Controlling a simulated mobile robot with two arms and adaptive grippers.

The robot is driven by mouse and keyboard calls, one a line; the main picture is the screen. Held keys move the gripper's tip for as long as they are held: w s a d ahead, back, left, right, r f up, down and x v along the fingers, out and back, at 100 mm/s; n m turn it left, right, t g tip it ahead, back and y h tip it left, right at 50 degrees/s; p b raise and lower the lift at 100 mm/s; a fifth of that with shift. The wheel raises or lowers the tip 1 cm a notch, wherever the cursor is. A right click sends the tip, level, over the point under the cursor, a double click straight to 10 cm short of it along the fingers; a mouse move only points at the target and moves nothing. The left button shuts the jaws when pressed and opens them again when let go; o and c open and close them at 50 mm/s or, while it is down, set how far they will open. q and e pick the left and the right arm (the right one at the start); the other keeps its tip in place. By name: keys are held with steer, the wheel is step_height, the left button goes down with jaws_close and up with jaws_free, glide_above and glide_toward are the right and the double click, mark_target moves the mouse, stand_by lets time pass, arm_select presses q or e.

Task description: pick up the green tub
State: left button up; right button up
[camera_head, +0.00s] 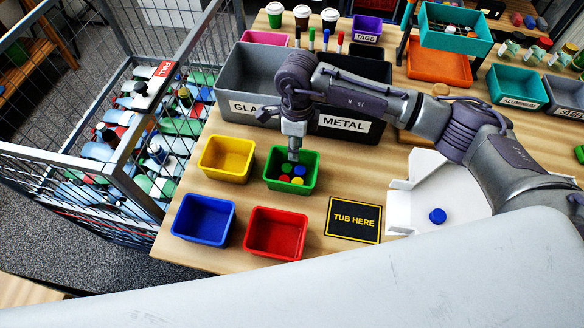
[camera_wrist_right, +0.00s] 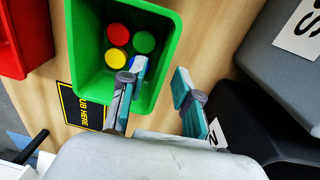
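The green tub (camera_head: 288,187) stands upright on the wooden table, with several coloured caps inside. It fills the upper left of the right wrist view (camera_wrist_right: 168,30). My right gripper (camera_head: 292,156) is over the tub's back edge. In the wrist view my right gripper (camera_wrist_right: 158,92) is open, one finger over the inside of the tub and the other outside its wall, with the rim running between them. Whether a finger touches the wall I cannot tell. The black "TUB HERE" mat (camera_head: 353,220) lies bare at the tub's right. My left gripper is not in view.
A yellow tub (camera_head: 227,158), a blue tub (camera_head: 204,219) and a red tub (camera_head: 275,234) stand close by. The grey glass bin (camera_head: 240,82) and the black metal bin (camera_head: 350,125) are behind. A white tray (camera_head: 400,210) with a blue cap is right of the mat.

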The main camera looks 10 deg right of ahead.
steer(key=shift+f, duration=0.95)
steer(key=c, duration=0.6)
jaws_close()
steer(key=shift+r, duration=0.15)
